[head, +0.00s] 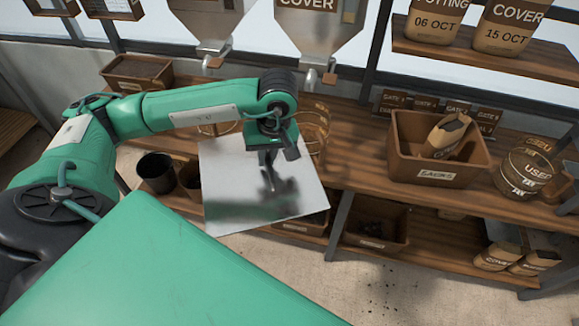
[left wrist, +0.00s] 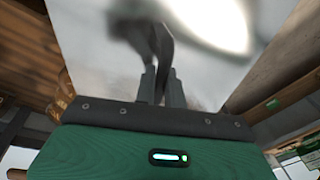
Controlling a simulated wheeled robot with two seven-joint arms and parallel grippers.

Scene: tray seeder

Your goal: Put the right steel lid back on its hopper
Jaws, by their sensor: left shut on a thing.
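A flat square steel lid (head: 240,205) hangs in front of the bench in the head view, tilted, its shiny face showing. My left gripper (head: 268,160) is at its upper middle, shut on it; a dark handle or its reflection shows there. In the left wrist view the lid (left wrist: 85,35) fills the upper middle beyond the fingers (left wrist: 160,88). The right hopper (head: 321,42), with a COVER label, and the left hopper (head: 212,22) stand behind the bench. Their tops are cut off by the frame. My right gripper is not in view.
A dark pot (head: 157,170) stands at the left.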

